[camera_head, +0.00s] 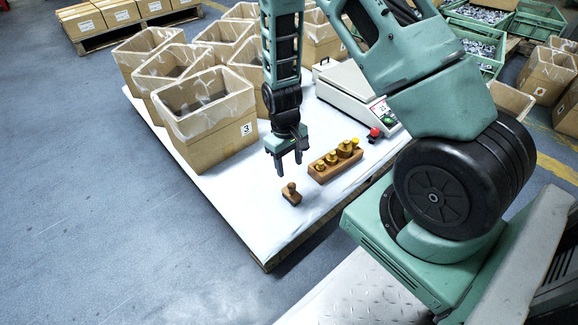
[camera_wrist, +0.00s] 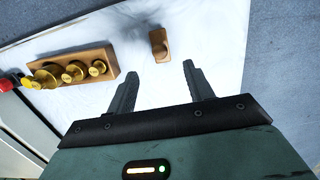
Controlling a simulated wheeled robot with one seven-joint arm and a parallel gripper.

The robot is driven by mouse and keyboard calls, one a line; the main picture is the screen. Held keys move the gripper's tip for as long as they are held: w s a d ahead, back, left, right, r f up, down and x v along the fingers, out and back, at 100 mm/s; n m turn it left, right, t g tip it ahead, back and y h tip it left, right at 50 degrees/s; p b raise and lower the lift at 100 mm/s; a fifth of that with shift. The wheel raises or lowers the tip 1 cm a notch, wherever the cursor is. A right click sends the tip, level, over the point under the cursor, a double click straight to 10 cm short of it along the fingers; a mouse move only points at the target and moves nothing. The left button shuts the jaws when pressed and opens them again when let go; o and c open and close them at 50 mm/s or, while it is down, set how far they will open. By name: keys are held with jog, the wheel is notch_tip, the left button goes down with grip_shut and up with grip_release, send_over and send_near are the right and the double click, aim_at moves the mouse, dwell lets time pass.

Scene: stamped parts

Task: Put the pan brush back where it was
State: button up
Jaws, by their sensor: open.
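A small brown wooden piece with a knob-like handle (camera_head: 291,194), which I take to be the pan brush, rests on the white table top near its front edge. In the wrist view it (camera_wrist: 158,43) lies just beyond the fingertips, roughly midway between them. Its bristles cannot be made out. My gripper (camera_head: 288,168) is open and points down, above and a little behind the brush in the head view. The fingers (camera_wrist: 159,70) are apart with nothing between them.
Several lined cardboard boxes (camera_head: 208,130) fill the table's left and back. The white table front (camera_head: 250,205) is clear around the brush.

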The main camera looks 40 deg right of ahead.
jog(key=s+a+r+n+y, duration=0.1)
jog(key=s+a+r+n, duration=0.2)
jog(key=a+r, duration=1.15)
jog(key=s+a+r+n, duration=0.1)
jog(key=s+a+r, duration=0.1)
jog(key=s, duration=0.3)
jog(key=s+a+r+n+t, duration=0.1)
jog(key=s+a+r, duration=0.2)
jog(key=s+r, duration=0.2)
jog(key=s+a+r+n, duration=0.2)
jog(key=s+a+r, duration=0.1)
jog(key=s, duration=0.3)
jog(key=shift+r, duration=0.6)
